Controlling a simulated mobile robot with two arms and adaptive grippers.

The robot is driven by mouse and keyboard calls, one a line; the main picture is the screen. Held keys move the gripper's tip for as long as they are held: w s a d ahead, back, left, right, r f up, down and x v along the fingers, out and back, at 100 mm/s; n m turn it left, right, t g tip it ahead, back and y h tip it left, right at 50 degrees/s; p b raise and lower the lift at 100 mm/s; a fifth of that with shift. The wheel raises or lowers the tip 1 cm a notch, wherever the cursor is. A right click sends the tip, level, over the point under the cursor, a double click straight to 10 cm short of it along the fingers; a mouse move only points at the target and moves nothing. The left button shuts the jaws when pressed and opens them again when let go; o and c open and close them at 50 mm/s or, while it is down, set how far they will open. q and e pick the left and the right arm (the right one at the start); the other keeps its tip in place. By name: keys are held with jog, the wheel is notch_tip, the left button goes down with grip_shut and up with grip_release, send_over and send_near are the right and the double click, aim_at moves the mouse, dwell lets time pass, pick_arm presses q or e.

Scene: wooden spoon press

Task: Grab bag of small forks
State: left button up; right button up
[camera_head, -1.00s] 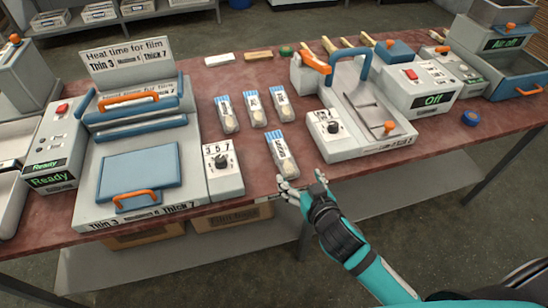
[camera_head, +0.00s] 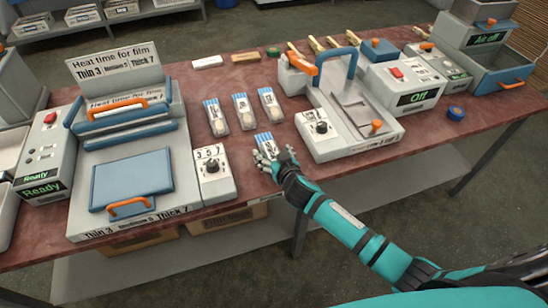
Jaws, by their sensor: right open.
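Several small clear bags with blue-and-white tops lie on the red-brown table; their labels are too small to read, so I cannot tell which holds small forks. Three stand in a row: a left bag (camera_head: 216,117), a middle bag (camera_head: 243,111) and a right bag (camera_head: 269,104). A fourth, front bag (camera_head: 266,140) lies nearer the table's front edge. My right gripper (camera_head: 273,158) is open over the lower part of this front bag and hides that part. I cannot tell whether the fingers touch it. My left gripper is not in view.
A film sealer (camera_head: 132,178) with a dial box (camera_head: 213,175) stands left of the front bag. A second press (camera_head: 352,125) with a dial and orange handles stands to the right. The table's bare strip (camera_head: 235,202) is narrow at the front edge.

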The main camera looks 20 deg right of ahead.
jog(key=shift+w+f, duration=0.1)
jog(key=shift+w, duration=0.1)
jog(key=c, duration=1.1)
